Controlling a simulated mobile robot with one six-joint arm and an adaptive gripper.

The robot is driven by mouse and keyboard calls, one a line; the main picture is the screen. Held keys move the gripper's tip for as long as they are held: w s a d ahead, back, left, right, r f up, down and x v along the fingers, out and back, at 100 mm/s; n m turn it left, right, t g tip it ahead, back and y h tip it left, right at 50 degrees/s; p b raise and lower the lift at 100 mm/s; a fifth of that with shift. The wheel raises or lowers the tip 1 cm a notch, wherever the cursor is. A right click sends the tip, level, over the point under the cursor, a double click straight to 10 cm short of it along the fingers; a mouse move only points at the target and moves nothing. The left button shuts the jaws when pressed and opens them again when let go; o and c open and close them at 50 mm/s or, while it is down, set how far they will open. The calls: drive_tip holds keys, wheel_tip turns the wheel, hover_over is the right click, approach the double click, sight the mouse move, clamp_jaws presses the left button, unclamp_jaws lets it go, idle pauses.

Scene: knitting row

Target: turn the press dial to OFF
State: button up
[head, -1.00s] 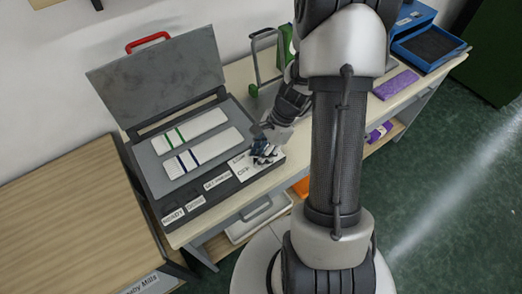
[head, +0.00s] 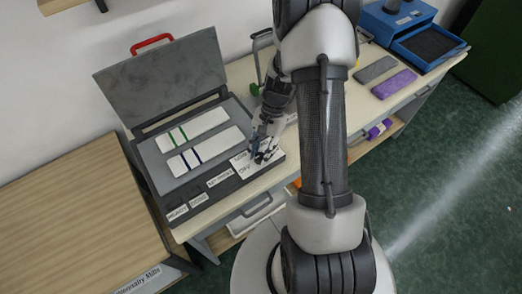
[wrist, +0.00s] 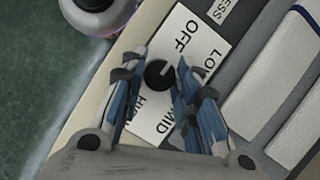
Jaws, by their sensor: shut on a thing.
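The press dial (wrist: 158,74) is a small round black knob on a white label plate (wrist: 172,25) marked OFF, LOW, MID and HIGH. A short pale mark on it points roughly toward the LOW side; its exact setting is hard to read. My gripper (wrist: 159,72) has its blue-padded fingers on both sides of the dial and is shut on it. In the head view my gripper (head: 262,154) is at the right end of the press's front panel (head: 208,193), mostly hiding the dial.
The press's grey lid (head: 165,78) stands open with a red handle. Two striped white pieces (head: 200,130) lie on its bed. A green and a grey stand are behind my arm. A blue box (head: 400,20) and grey and purple blocks (head: 394,84) are at the right. A wooden table (head: 75,225) is at the left.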

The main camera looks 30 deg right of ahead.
idle(0.3)
drive_tip(key=o, duration=1)
drive_tip(key=shift+o, duration=0.2)
drive_tip(key=v, duration=1.2)
drive_tip(key=shift+a, duration=0.1)
